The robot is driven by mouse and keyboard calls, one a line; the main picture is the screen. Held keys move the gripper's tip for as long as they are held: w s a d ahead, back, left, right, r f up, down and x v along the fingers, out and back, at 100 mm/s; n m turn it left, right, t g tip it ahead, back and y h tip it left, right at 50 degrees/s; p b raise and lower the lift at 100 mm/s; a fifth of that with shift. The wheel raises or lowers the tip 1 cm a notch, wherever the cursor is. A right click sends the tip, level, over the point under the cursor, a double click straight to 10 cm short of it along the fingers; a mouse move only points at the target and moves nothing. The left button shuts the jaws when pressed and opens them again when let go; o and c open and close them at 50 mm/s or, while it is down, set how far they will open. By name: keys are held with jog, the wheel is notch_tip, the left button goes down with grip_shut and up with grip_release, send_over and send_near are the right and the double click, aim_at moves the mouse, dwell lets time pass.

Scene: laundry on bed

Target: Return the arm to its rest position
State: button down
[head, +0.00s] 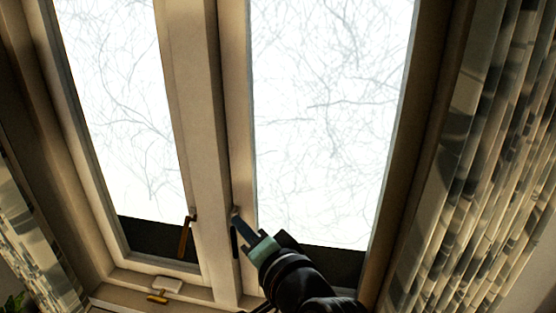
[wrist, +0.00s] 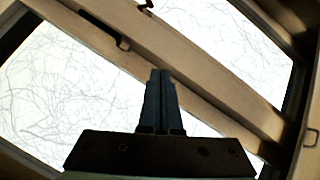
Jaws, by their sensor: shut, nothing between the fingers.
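My gripper (head: 236,217) reaches up from the bottom of the head view, in front of the window frame near its middle post. In the wrist view my gripper (wrist: 161,74) shows as two dark fingers side by side, shut with nothing between them. The fingertips point toward the window frame (wrist: 200,85). I cannot tell whether they touch it. Part of my arm is cut off at the bottom edge of the head view.
A window with two bright panes (head: 330,110) fills the head view. A brass handle (head: 184,238) hangs on the left sash, and a brass latch (head: 157,297) is below. Patterned curtains (head: 480,170) hang at the right and the lower left (head: 35,245).

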jog(key=s+d+r+n+t+h+b, duration=0.2)
jog(key=s+r+t, duration=0.15)
jog(key=r, duration=0.55)
jog(key=s+d+r+n+t+h+b, duration=0.1)
jog(key=s+d+r+n+t+h, duration=0.3)
jog(key=r, duration=0.6)
jog(key=s+r+t+h+b, duration=0.1)
jog(key=s+r+t, duration=0.5)
jog(key=s+r, duration=0.3)
jog(key=shift+s+a+r+n+h+b, duration=0.15)
jog(key=shift+s+r+n+h+b, duration=0.2)
jog(key=shift+r, duration=0.25)
jog(key=shift+w, duration=0.1)
jog(key=shift+f, duration=0.15)
